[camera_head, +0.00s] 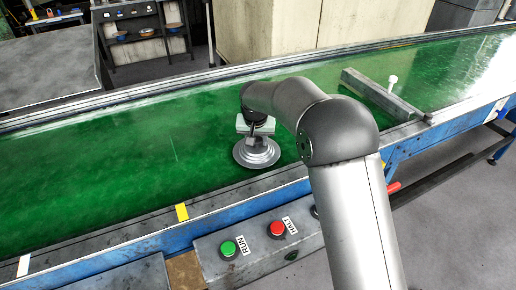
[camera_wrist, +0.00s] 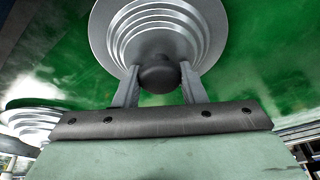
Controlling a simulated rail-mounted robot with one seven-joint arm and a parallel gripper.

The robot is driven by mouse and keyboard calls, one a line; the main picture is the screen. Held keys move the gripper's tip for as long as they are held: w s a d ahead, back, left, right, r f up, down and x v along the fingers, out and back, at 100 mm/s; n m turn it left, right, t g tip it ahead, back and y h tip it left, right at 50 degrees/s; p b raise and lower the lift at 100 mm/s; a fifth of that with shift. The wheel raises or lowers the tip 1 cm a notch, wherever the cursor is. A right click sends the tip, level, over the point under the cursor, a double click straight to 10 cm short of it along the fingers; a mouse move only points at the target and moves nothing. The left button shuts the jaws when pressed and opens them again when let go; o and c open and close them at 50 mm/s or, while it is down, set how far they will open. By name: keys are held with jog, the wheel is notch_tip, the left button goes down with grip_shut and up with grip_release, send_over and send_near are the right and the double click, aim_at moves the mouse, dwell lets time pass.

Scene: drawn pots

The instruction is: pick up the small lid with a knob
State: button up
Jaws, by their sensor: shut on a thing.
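The small lid (camera_head: 256,154) is a grey metal disc with stepped rings, over the green conveyor belt (camera_head: 120,150) in the head view. In the wrist view the lid (camera_wrist: 115,28) fills the top middle, with its dark round knob (camera_wrist: 160,74) facing my gripper. My gripper (camera_wrist: 160,80) is shut on the knob, one finger on each side. In the head view my gripper (camera_head: 257,133) points down at the lid, and my arm hides part of the belt to its right. I cannot tell whether the lid touches the belt.
A grey metal bar (camera_head: 382,95) lies on the belt at the right, with a white peg (camera_head: 392,82) beside it. A control box with a green button (camera_head: 228,248) and a red button (camera_head: 277,229) is at the front edge. The belt's left is clear.

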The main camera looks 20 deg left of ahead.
jog(key=shift+r+p, duration=1.1)
jog(key=shift+r, duration=0.7)
jog(key=shift+s+a, duration=0.1)
jog(key=shift+a, duration=0.05)
